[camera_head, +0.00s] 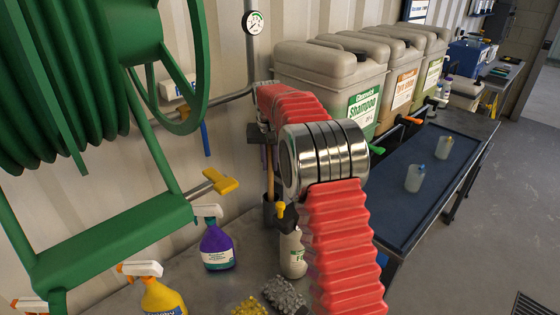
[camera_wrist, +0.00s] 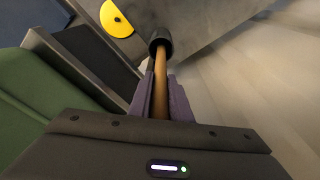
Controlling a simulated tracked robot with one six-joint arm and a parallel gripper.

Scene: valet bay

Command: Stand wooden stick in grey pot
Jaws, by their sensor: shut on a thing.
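The wooden stick (camera_head: 270,182) is near upright in the head view, beside the wall. My gripper (camera_head: 268,150) is shut around its upper part, partly hidden behind my arm. In the wrist view, the stick (camera_wrist: 160,88) runs away from between my gripper's jaws (camera_wrist: 162,98). The dark grey pot (camera_head: 270,214) stands on the bench below my gripper; it also shows in the wrist view (camera_wrist: 159,36). The stick's far end is hidden at the pot's mouth and appears to be inside it. I cannot tell whether it touches the bottom.
A purple spray bottle (camera_head: 217,247) stands left of the pot, a yellow one (camera_head: 162,297) nearer. A pale bottle (camera_head: 293,254) stands close in front of the pot. A green hose reel (camera_head: 70,75) fills the left. Large canisters (camera_head: 330,78) stand at the back.

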